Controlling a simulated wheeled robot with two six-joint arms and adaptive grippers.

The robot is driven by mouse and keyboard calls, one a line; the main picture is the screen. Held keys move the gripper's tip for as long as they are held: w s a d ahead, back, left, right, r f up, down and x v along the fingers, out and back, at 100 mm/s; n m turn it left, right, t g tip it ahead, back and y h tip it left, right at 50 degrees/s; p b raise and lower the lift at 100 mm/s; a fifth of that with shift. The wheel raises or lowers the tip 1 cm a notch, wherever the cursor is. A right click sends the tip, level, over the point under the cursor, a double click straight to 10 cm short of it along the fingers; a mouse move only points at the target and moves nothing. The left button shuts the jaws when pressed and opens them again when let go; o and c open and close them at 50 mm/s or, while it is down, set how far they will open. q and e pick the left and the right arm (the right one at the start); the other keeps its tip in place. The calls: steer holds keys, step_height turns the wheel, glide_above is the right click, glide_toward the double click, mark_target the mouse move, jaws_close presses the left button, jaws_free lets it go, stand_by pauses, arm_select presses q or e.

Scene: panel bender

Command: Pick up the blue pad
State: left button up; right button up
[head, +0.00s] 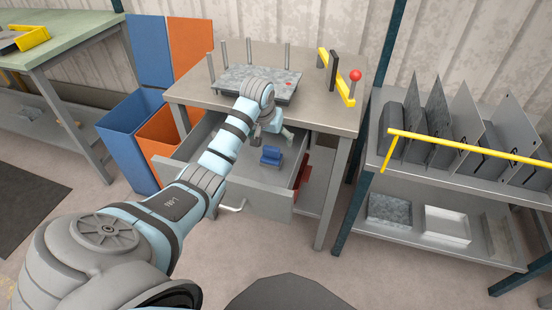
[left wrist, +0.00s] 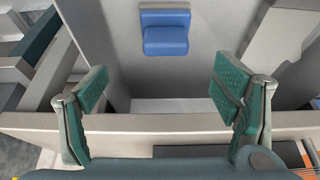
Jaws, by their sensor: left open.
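The blue pad (head: 271,156) lies inside the open drawer (head: 262,199) of the workbench, near the drawer's front in the head view. In the left wrist view the blue pad (left wrist: 165,32) shows at the top centre, beyond the fingers and clear of them. My left gripper (left wrist: 160,105) is open, with a finger on each side and nothing between them. In the head view my left gripper (head: 275,134) is over the drawer, just above and behind the pad, partly hidden by its own wrist. My right gripper is not in view.
The workbench (head: 325,115) carries a plate with upright posts (head: 258,82) and a yellow bar with a red knob (head: 355,75). Blue (head: 130,135) and orange (head: 160,135) bins stand left of the drawer. A rack of grey panels (head: 440,115) with a yellow rail stands at right.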

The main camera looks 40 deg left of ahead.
mark_target(271, 148)
arm_select(q)
steer(key=x, duration=0.1)
steer(key=b+x, duration=0.1)
steer(key=x, duration=0.2)
steer(key=shift+s+a+f, duration=0.25)
steer(key=shift+s, duration=0.05)
steer(key=b+x, duration=0.3)
steer(key=x, duration=0.3)
steer(key=shift+s+b, duration=0.1)
steer(key=shift+b, duration=0.25)
steer(key=shift+f, duration=0.2)
steer(key=shift+r, duration=0.1)
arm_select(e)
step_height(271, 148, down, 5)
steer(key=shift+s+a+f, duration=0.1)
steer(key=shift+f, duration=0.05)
arm_select(q)
steer(key=c, duration=1.3)
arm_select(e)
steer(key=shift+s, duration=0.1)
